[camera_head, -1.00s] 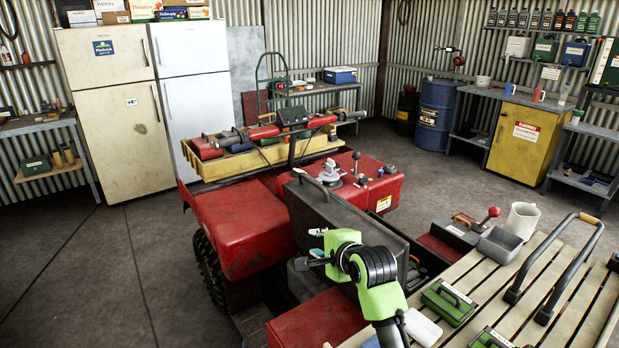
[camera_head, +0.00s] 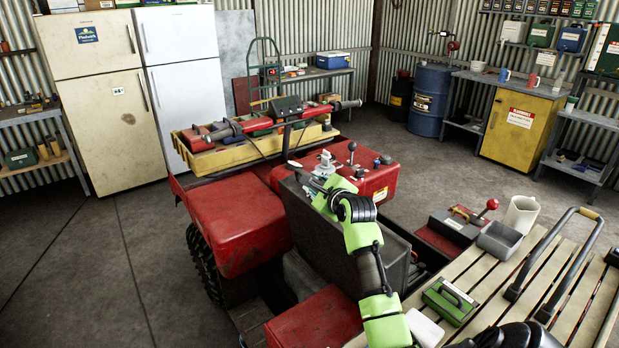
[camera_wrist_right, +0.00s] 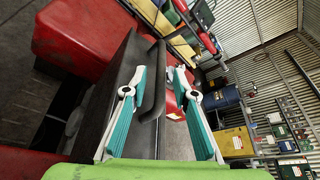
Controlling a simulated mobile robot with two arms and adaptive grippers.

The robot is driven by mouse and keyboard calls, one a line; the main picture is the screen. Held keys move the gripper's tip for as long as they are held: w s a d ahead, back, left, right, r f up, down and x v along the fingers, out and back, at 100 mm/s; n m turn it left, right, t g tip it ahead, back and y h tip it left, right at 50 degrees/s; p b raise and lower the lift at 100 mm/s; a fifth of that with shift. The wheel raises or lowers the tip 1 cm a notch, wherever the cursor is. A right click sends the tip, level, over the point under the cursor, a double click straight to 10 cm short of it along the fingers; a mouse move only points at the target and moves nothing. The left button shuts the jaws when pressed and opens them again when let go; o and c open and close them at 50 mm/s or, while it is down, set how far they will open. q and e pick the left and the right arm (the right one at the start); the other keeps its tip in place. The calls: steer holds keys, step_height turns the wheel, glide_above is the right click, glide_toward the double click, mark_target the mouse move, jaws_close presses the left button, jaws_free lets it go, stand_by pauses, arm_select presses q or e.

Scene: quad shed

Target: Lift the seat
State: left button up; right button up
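The seat (camera_head: 308,222) appears to be the dark grey slab standing steeply upright across the red quad (camera_head: 225,215). Its dark curved handle is on the upper edge. In the right wrist view, the slab (camera_wrist_right: 108,85) fills the left middle and the handle bar (camera_wrist_right: 152,85) runs between the fingers. My right gripper (camera_head: 312,182) is at the slab's top edge in the head view, partly hidden by its own wrist. In the right wrist view, my right gripper (camera_wrist_right: 163,95) is open, with a teal finger on each side of the bar. Contact is unclear. My left gripper is not in view.
The red console (camera_head: 375,183) with levers stands just behind the slab. A yellow tray (camera_head: 265,148) of tools is on the quad's far rack. A slatted rack (camera_head: 500,285) at front right holds a green box (camera_head: 450,301), a jug (camera_head: 521,215) and dark bars. Floor is clear at left.

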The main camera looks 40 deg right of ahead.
steer(key=x, duration=0.3)
steer(key=shift+r, duration=0.1)
steer(key=shift+w+d+f+p, duration=0.2)
steer(key=shift+w+f+p, duration=0.1)
steer(key=shift+w, duration=0.3)
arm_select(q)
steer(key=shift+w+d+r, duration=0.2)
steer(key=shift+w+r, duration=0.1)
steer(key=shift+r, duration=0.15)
arm_select(e)
steer(key=shift+s, duration=0.1)
jaws_close()
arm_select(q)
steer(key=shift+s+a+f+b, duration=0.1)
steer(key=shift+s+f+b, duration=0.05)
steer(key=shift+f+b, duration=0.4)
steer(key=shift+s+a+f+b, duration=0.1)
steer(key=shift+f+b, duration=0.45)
arm_select(e)
steer(key=d+r, duration=0.2)
steer(key=d, duration=0.7)
steer(key=shift+s+d, duration=0.35)
steer(key=shift+s, duration=0.15)
